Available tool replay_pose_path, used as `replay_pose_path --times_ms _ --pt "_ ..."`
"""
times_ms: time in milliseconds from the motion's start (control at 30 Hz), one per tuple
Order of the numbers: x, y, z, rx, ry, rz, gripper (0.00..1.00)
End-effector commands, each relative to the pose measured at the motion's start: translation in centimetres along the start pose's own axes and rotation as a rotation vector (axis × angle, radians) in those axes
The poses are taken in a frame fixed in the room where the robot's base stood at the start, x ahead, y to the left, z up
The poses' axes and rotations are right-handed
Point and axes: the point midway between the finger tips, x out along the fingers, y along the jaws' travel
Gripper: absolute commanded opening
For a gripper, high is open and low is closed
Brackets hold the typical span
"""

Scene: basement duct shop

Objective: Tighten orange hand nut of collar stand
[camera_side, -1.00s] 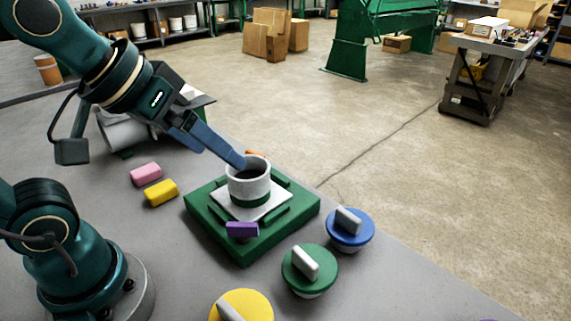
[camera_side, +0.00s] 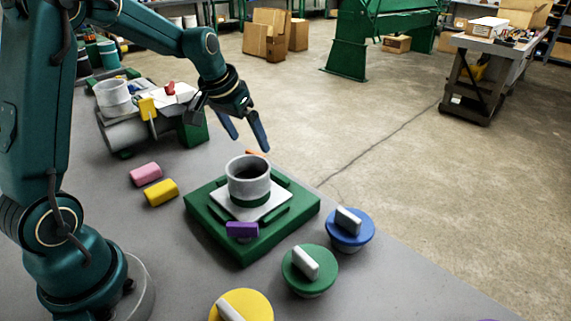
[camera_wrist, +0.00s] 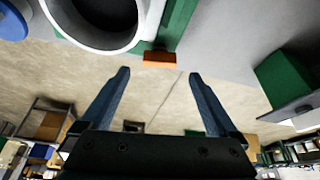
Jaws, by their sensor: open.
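The collar stand (camera_side: 203,213) is a green square base with a white plate and an upright grey collar (camera_side: 249,178). The orange hand nut (camera_side: 257,153) is at the stand's far side, mostly hidden behind the collar in the side view. In the wrist view the orange hand nut (camera_wrist: 160,57) shows whole, as a small block at the green base's edge. My gripper (camera_side: 250,143) is open and empty, fingers pointing down, behind and above the collar. In the wrist view my gripper (camera_wrist: 159,75) has the nut just past its fingertips, midway between them and apart from both.
A purple block (camera_side: 242,230) is on the stand's near side. Pink (camera_side: 146,174) and yellow (camera_side: 161,192) blocks lie left. Blue (camera_side: 350,232), green (camera_side: 309,272) and yellow (camera_side: 243,304) handled lids sit right and in front. A grey cylinder assembly (camera_side: 125,132) stands behind left.

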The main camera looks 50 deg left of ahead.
Motion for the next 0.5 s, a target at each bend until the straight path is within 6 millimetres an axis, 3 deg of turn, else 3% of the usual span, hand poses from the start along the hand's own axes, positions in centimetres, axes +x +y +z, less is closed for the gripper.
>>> replay_pose_path --times_ms 300,500 --pt "3.6 0.0 0.1 0.001 -0.002 0.000 0.95" --pt "4.4 0.0 0.0 0.001 0.001 -0.001 0.95"
